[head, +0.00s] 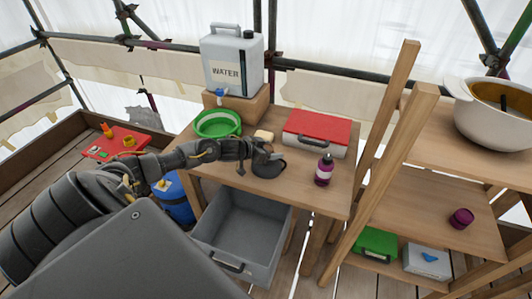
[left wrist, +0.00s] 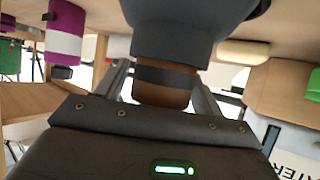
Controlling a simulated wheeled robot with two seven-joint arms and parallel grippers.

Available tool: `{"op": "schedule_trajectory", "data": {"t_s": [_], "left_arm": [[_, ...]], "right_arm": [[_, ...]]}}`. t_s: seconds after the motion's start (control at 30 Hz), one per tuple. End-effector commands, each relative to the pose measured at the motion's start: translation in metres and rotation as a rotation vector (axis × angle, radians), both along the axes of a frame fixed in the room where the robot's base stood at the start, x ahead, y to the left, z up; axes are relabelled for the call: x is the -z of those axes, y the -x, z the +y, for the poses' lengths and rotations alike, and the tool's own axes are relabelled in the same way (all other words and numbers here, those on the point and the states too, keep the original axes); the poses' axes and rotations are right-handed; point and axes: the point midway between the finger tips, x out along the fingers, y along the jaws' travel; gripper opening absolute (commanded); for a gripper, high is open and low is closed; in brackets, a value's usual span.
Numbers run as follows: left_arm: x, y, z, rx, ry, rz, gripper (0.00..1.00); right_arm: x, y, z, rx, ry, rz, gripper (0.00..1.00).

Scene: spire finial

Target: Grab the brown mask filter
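A dark grey mask (head: 268,166) sits on the wooden table and also fills the top middle of the left wrist view (left wrist: 180,30). The brown mask filter (left wrist: 162,88) sticks out of it towards the wrist camera, with a dark band around it. My left gripper (head: 257,150) reaches in from the left, right beside the mask. In the left wrist view its two fingers stand on either side of the filter. Their tips are partly hidden, so I cannot tell whether they press on it. My right gripper is not in view.
Near the mask are a purple-and-white bottle (head: 324,171), a red-lidded box (head: 316,128), a yellowish block (head: 264,135), a green bowl (head: 218,124) and a water container (head: 232,62) on a wooden block. A grey bin (head: 245,235) stands below. Wooden posts (head: 400,150) rise at the right.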

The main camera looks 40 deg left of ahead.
Motion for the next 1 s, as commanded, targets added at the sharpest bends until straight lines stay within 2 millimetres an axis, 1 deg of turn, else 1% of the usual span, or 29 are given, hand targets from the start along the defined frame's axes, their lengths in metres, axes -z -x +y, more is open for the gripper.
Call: {"op": "schedule_trajectory", "data": {"t_s": [0.03, 0.3, 0.53, 0.67, 0.77, 0.87, 0.97, 1.0], "left_arm": [[0.0, 0.0, 0.0, 0.0, 0.0, 0.0, 0.61], [0.0, 0.0, 0.0, 0.0, 0.0, 0.0, 0.27], [-0.001, 0.0, 0.0, 0.0, 0.0, -0.001, 0.27], [-0.007, 0.0, 0.0, 0.0, 0.001, -0.003, 0.27], [-0.016, 0.0, 0.001, 0.002, 0.0, -0.003, 0.27], [-0.032, 0.0, 0.001, 0.003, -0.002, -0.005, 0.27], [-0.046, 0.013, -0.007, 0.005, -0.002, -0.001, 0.27], [-0.055, 0.02, -0.011, 0.006, -0.004, -0.003, 0.26]], "right_arm": [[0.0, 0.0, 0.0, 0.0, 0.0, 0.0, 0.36], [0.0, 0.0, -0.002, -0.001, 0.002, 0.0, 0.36], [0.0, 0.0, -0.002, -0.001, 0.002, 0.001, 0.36], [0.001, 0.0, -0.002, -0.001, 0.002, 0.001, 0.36], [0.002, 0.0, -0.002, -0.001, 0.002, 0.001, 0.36], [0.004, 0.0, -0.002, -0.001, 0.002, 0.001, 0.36], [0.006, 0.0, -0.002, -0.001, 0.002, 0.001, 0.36], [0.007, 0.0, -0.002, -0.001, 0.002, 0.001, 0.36]]}}
